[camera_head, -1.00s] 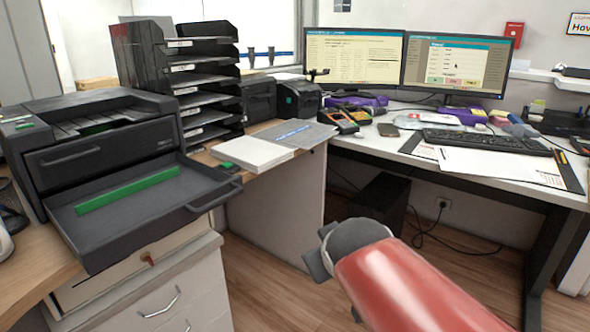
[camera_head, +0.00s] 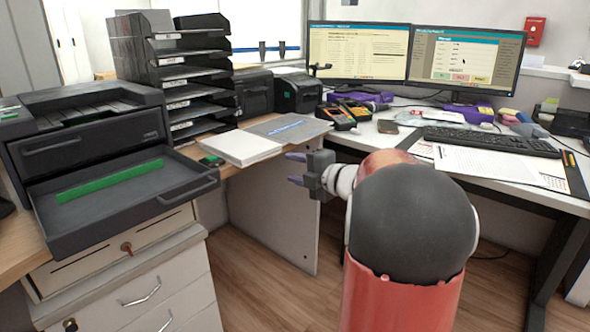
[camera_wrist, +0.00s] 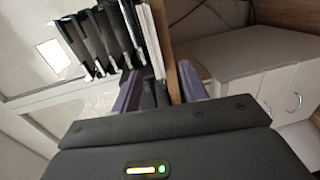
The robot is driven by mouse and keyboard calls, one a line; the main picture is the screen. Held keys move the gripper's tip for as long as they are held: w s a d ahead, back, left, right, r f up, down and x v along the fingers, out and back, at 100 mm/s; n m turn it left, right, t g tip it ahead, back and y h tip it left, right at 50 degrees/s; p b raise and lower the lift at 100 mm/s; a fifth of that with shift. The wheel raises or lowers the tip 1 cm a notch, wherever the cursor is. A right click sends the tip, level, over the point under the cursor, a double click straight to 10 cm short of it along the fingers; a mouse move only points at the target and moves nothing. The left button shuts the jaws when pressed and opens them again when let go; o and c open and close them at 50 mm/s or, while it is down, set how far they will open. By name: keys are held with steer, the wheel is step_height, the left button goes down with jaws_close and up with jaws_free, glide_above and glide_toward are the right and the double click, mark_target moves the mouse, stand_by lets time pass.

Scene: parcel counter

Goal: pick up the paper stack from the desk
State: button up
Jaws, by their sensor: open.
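The white paper stack (camera_head: 240,147) lies flat on the wooden desk, between the printer with the pulled-out tray and a grey folder. My gripper (camera_head: 293,168) is in front of the desk edge, to the right of the stack and apart from it. Its two fingers point left and are open, with nothing between them. In the wrist view the gripper's fingers (camera_wrist: 160,85) show at the top of the dark gripper body.
The printer (camera_head: 85,140) has its tray (camera_head: 130,200) pulled out left of the stack. A letter-tray rack (camera_head: 190,90) stands behind it. A grey folder (camera_head: 288,127) lies right of the stack. A white desk with monitors (camera_head: 357,55) and a keyboard (camera_head: 487,141) is at the right.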

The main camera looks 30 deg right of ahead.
mark_target(263, 154)
steer(key=shift+r+p+x, duration=0.25)
steer(key=shift+x, duration=1.75)
steer(key=shift+r+p+x, duration=0.2)
steer(key=shift+r+x, duration=0.05)
steer(key=shift+x, duration=1.75)
steer(key=shift+r+p+x, duration=0.2)
steer(key=shift+p+x, duration=0.05)
steer(key=shift+x, duration=1.75)
steer(key=shift+w, duration=0.15)
steer(key=shift+r, duration=0.15)
jaws_close()
steer(key=shift+r+p, duration=1)
steer(key=shift+r, duration=0.15)
steer(key=b+v, duration=0.1)
steer(key=v, duration=2.2)
steer(key=shift+f, duration=0.3)
